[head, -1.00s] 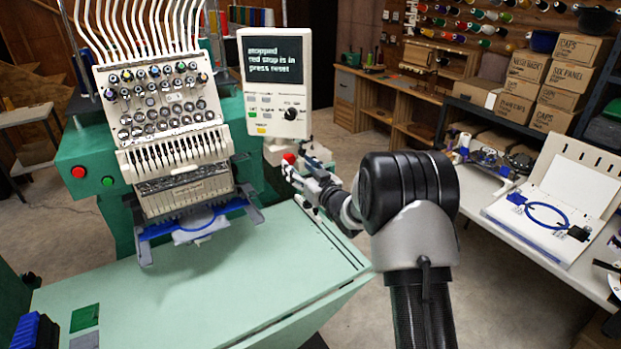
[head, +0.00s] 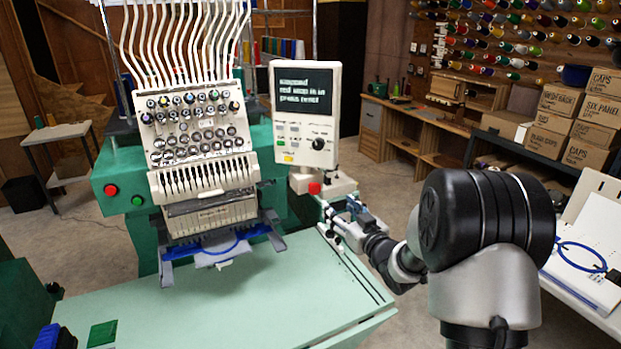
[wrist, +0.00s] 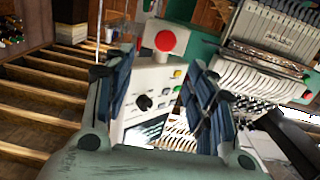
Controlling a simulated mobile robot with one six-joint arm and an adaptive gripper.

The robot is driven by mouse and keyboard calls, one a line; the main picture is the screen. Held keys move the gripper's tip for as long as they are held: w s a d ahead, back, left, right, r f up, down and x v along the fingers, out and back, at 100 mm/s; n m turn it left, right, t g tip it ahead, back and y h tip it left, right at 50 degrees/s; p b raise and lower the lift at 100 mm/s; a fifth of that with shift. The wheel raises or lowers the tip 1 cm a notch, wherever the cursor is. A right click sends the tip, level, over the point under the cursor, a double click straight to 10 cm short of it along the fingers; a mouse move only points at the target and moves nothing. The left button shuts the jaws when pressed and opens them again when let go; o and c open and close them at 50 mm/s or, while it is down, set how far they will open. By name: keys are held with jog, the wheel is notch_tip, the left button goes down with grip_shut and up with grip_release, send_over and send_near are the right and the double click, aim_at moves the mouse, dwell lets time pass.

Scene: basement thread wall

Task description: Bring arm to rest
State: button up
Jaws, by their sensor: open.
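My arm reaches from the lower right of the head view toward the embroidery machine (head: 205,150). My gripper (head: 335,212) is small there, just below and right of the red stop button (head: 314,188). In the wrist view my gripper (wrist: 160,80) is open, its two blue-grey fingers apart with nothing held between them. The red button (wrist: 165,41) shows beyond the fingers and appears apart from them. The control panel (head: 306,115) stands above the button, and its screen shows blurred text about a stop and reset. The panel (wrist: 150,98) also shows between the fingers, upside down.
A pale green machine table (head: 230,300) lies below and left of my gripper. A blue hoop (head: 215,245) sits under the needles. At right, a white worktable (head: 590,310) holds another hoop, with stacked cap boxes (head: 580,120) behind. Floor shows between machine and shelves.

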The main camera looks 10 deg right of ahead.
jog(key=s+d+r+m+g+h, duration=0.1)
jog(key=s+r+m+g+h, duration=0.4)
jog(key=s, duration=1.2)
jog(key=s+a+g, duration=0.2)
jog(key=s+g, duration=0.1)
jog(key=s, duration=1.1)
jog(key=s+a+f+n+g, duration=0.1)
jog(key=s+a+g, duration=0.2)
jog(key=s, duration=1.1)
jog(key=shift+a+f+n+g, duration=0.2)
jog(key=shift+n+g, duration=0.1)
jog(key=shift+g, duration=0.3)
jog(key=shift+w, duration=0.1)
